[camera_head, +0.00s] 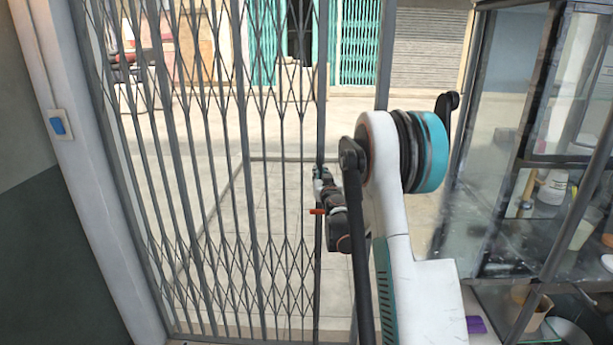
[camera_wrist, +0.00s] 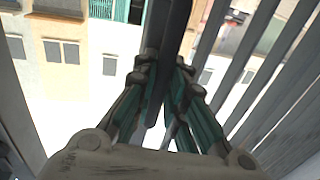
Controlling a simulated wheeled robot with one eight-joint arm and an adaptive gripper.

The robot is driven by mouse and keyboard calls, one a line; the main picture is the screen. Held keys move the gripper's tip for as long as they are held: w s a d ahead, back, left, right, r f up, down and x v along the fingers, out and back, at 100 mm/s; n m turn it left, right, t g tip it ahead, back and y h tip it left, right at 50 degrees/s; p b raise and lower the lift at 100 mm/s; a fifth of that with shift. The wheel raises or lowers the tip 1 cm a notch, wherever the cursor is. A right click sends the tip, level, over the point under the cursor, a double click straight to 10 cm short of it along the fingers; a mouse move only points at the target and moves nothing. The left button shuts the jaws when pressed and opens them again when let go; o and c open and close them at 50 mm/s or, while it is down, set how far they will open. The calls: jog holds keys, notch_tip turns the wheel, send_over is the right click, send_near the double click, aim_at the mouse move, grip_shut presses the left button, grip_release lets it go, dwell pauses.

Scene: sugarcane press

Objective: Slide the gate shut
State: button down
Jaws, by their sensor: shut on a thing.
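The gate (camera_head: 243,130) is a grey folding lattice of upright bars in the head view. It stretches from the left wall to its leading upright bar (camera_head: 321,70) near the middle. An open gap lies between that bar and a grey post (camera_head: 384,55) to its right. My gripper (camera_head: 319,186) is shut on the leading bar at about mid-height. In the wrist view, the teal-and-dark fingers of my gripper (camera_wrist: 167,70) sit on both sides of the dark bar (camera_wrist: 168,25). More gate bars (camera_wrist: 272,95) show at the right there. My arm hides the post's lower part.
A glass cabinet (camera_head: 540,110) with containers stands close on the right. A wall with a blue switch (camera_head: 58,126) is at the left. Outside lie pale paving and a street with teal shutters (camera_head: 358,40).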

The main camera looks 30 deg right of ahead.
jog(key=s+d, duration=0.7)
jog(key=d, duration=0.2)
jog(key=shift+d, duration=0.35)
jog(key=c, duration=1.6)
grip_release()
jog(key=shift+s+d, duration=0.1)
jog(key=v, duration=1.2)
